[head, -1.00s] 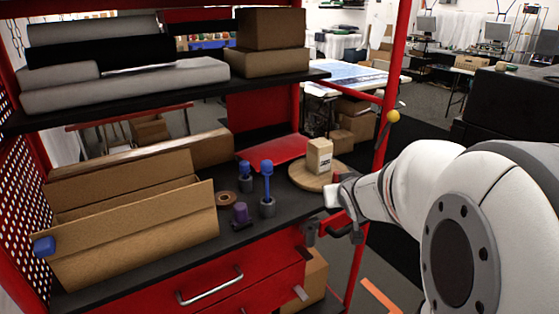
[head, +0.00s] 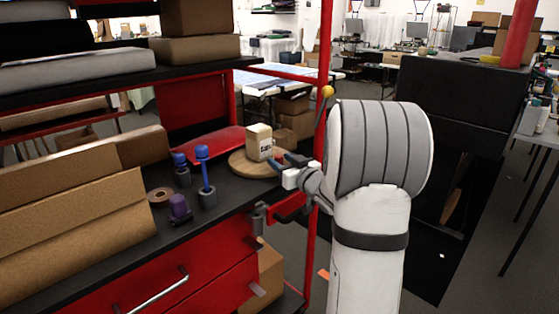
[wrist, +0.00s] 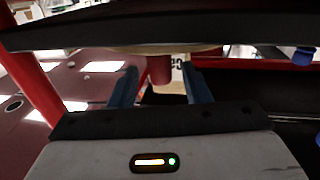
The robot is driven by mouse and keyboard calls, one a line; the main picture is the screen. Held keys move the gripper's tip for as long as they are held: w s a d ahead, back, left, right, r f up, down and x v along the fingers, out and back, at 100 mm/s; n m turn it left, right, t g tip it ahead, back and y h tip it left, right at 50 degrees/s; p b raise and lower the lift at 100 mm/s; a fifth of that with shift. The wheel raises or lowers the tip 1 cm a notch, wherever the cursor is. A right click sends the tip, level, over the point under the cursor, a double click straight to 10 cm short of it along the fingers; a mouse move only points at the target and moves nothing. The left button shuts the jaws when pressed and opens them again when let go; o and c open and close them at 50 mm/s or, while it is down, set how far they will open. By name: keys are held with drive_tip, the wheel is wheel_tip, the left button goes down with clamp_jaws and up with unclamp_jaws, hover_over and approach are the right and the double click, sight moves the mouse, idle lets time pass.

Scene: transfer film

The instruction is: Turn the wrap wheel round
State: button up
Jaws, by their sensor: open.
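The wrap wheel (head: 240,165), a round wooden disc, lies flat on the black bench top near its right end. My gripper (head: 283,160) is at the right edge of the wheel, close to the carton's right side. In the wrist view my gripper (wrist: 160,86) is open, its two dark blue fingers apart. A red post-like part (wrist: 159,70) and a pale printed surface show beyond and between them. Whether a finger touches the wheel or carton I cannot tell.
Left of the wheel stand a blue-handled tool (head: 207,174) in a grey holder, a purple-topped item (head: 180,207) and a tape roll (head: 160,196). A red tray (head: 204,150) lies behind. A red rack post (head: 322,120) rises beside my arm. A large open cardboard box (head: 75,235) fills the left.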

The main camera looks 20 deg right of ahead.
drive_tip(key=shift+w+a, duration=0.2)
drive_tip(key=shift+w, duration=0.95)
clamp_jaws()
